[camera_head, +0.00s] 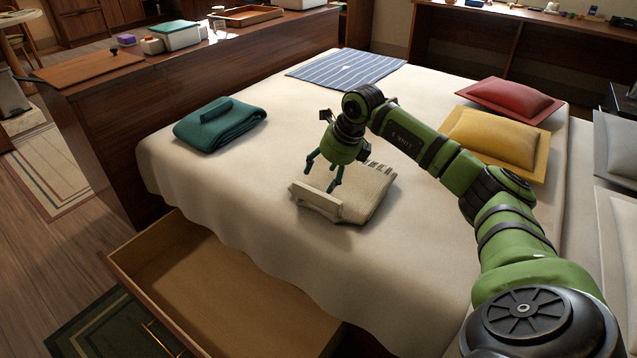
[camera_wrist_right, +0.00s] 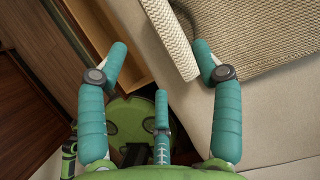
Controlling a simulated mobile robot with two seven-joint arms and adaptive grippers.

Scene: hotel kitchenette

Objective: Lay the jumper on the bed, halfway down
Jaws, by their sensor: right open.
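The beige knitted jumper (camera_head: 368,196) lies folded flat on the bed (camera_head: 260,190), by the near long side, about midway between the wooden end and the pillows. A raised, pale fold (camera_head: 316,201) runs along its near edge. My right gripper (camera_head: 322,174) hangs just above the jumper, fingers pointing down and spread, holding nothing. In the right wrist view, the fold (camera_wrist_right: 170,38) lies between the open fingers (camera_wrist_right: 160,50), close to the right-hand one; I cannot tell whether they touch. My left gripper is out of view.
A folded teal textile (camera_head: 222,124) lies on the bed's left end. A striped cloth (camera_head: 347,70) lies at the far side; red (camera_head: 510,100) and yellow (camera_head: 497,138) pillows are at the right. An empty drawer (camera_head: 215,290) stands open below the near side.

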